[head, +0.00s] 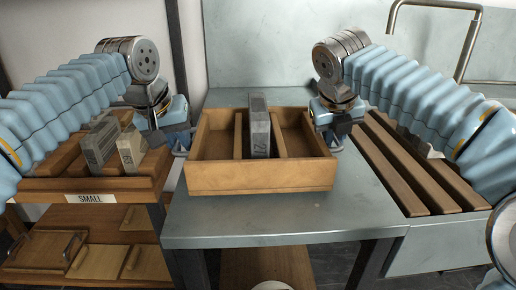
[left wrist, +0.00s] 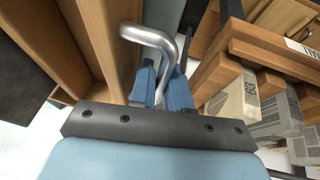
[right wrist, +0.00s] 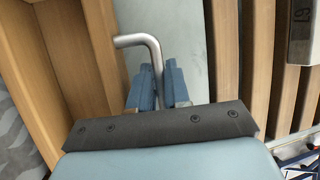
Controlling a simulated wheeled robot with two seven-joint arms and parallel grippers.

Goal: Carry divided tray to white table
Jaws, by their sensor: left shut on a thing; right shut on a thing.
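The divided tray (head: 262,178) is a wooden box with three compartments over the pale grey table (head: 280,222). A grey block (head: 259,128) stands upright in its middle compartment; the side compartments look empty. My left gripper (head: 181,145) is at the tray's left end, shut on a bent metal handle (left wrist: 152,38) in the left wrist view. My right gripper (head: 333,138) is at the right end, shut on a matching handle (right wrist: 140,40) in the right wrist view. I cannot tell whether the tray's underside touches the table. No clearly white table shows.
A wooden rack (head: 140,190) labelled SMALL holds upright blocks (head: 100,145) at the left. Wooden slats (head: 425,180) lie right of the tray, near a metal tap (head: 468,45). The table's front strip is clear.

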